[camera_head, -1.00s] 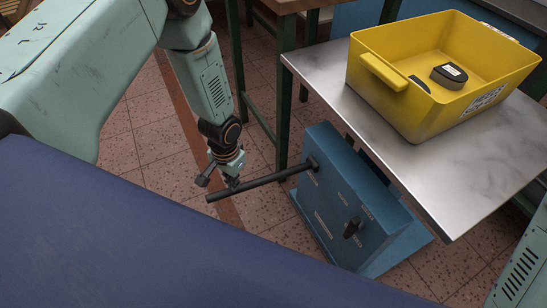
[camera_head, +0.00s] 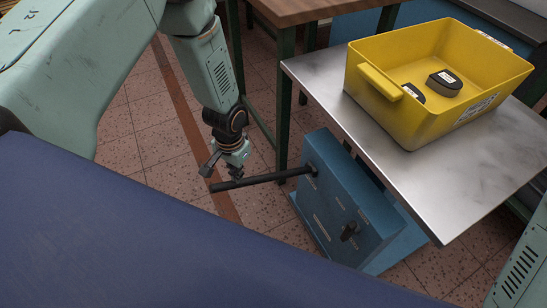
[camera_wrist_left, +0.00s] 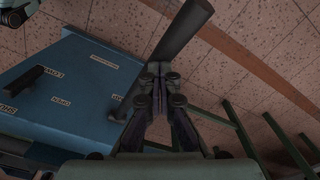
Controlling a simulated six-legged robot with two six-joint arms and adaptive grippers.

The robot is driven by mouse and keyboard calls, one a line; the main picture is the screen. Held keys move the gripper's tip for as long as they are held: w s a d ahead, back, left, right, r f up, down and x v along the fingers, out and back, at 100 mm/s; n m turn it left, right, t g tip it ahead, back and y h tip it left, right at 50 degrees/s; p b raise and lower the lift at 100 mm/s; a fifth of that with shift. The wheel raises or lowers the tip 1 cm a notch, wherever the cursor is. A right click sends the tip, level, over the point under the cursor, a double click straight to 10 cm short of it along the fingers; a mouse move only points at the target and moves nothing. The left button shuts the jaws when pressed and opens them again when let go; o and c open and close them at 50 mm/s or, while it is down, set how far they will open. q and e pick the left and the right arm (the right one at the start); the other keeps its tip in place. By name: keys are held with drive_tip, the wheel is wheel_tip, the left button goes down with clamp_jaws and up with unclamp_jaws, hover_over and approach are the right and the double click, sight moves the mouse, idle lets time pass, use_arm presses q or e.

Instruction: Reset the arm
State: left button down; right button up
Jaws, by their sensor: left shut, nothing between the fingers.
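My left gripper (camera_head: 236,167) hangs at the outer part of a long black lever (camera_head: 250,182). In the left wrist view its fingers (camera_wrist_left: 158,82) are shut with nothing between them. The lever (camera_wrist_left: 180,38) passes just beyond the fingertips there; I cannot tell whether they touch it. The lever sticks out leftward from a blue machine box (camera_head: 345,200), nearly level with its outer end slightly lower. The box also shows in the left wrist view (camera_wrist_left: 70,95), with white labels.
A metal-topped table (camera_head: 440,185) stands above and beside the blue box. It holds a yellow bin (camera_head: 420,125) with dark shoe-last-like pieces (camera_head: 445,82) inside. A wooden-topped table (camera_head: 300,10) with green legs is behind. Tiled floor (camera_head: 150,125) is open around my left arm.

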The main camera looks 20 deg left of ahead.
use_arm(q)
drive_tip(key=r+p, duration=0.2)
drive_tip(key=r, duration=0.3)
drive_tip(key=shift+w+d+r+p, duration=0.1)
drive_tip(key=shift+w+d+p, duration=0.2)
drive_tip(key=shift+p, duration=0.1)
use_arm(e)
wheel_tip(320, 180, up, 4)
drive_tip(key=shift+f, duration=0.25)
